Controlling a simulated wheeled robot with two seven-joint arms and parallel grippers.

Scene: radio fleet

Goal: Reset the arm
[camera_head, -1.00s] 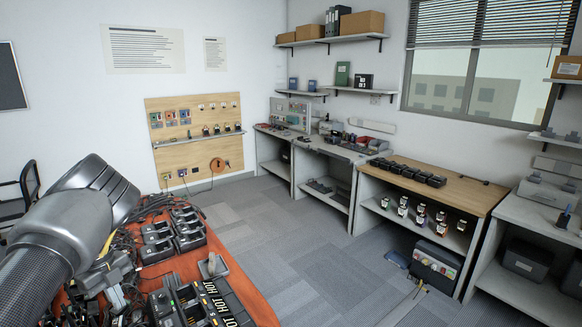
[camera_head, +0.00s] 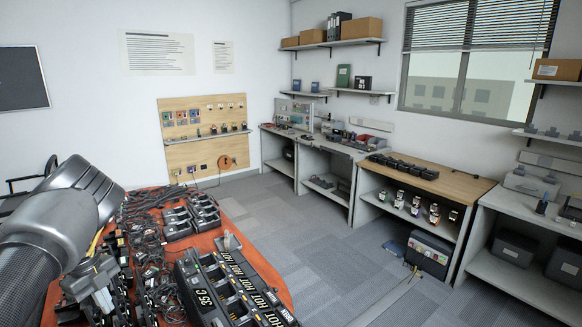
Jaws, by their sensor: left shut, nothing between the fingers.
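My left arm (camera_head: 55,225) comes in from the left edge, bent over the near left part of the orange table (camera_head: 262,262). My left gripper (camera_head: 103,298) is small and partly hidden behind the arm, pointing down at the dark cables and devices on the table. It is shut, with nothing seen between its fingers. My right gripper is not in view.
A black charger marked HOT (camera_head: 228,288) lies at the table's near edge, with smaller chargers (camera_head: 178,222) behind it and tangled cables (camera_head: 145,240) beside the arm. Open grey floor (camera_head: 300,235) lies to the right. A wooden-topped bench (camera_head: 440,182) stands beyond.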

